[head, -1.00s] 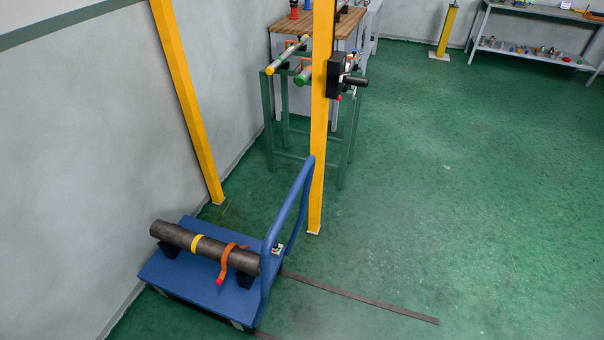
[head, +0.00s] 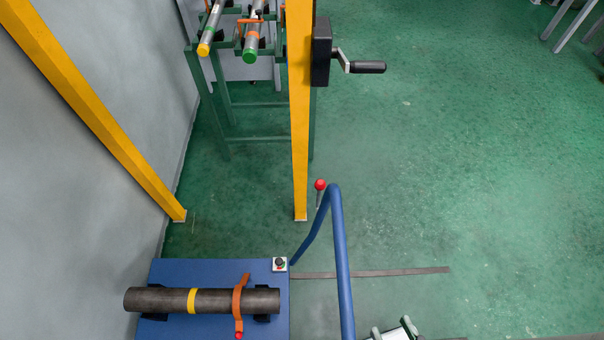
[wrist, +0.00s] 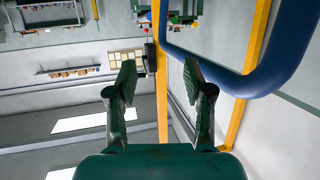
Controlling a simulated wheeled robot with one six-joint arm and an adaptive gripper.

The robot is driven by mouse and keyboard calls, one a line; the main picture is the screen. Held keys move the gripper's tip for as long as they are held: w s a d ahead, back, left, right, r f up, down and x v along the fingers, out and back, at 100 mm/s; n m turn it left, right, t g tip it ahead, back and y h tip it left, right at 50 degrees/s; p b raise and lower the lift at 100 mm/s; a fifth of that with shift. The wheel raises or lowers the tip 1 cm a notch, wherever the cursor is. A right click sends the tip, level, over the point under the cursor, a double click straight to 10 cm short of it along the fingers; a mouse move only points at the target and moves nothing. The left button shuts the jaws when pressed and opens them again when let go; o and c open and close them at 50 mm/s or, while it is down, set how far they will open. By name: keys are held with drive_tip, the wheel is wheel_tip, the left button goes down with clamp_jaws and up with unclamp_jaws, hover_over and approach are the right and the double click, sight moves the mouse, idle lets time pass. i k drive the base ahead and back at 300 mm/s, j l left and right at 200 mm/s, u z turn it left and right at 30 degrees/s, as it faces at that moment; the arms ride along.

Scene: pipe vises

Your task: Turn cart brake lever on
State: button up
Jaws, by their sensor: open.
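The blue cart's deck (head: 215,270) is at the bottom left of the head view, with its blue push handle (head: 343,250) on the right side. A short grey lever with a red ball knob (head: 320,185) shows beside the top of the handle; what it is mounted on is unclear. A small box with a dark knob and red and green marks (head: 280,264) sits on the deck's corner. My gripper (wrist: 158,80) is open and empty in the wrist view, with the blue handle (wrist: 235,83) to its right, apart from the fingers.
A dark pipe (head: 220,301) with an orange strap (head: 239,297) lies on the cart. A yellow post (head: 299,130) carries a black crank box (head: 321,50) behind the handle. Green floor (head: 470,190) is clear at right.

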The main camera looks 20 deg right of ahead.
sight(320, 184)
drive_tip(key=l+u, duration=0.1)
drive_tip(key=l, duration=0.65)
drive_tip(key=i+l, duration=0.1)
drive_tip(key=l, duration=0.2)
drive_tip(key=i+l, duration=0.1)
drive_tip(key=l, duration=0.2)
drive_tip(key=u, duration=0.05)
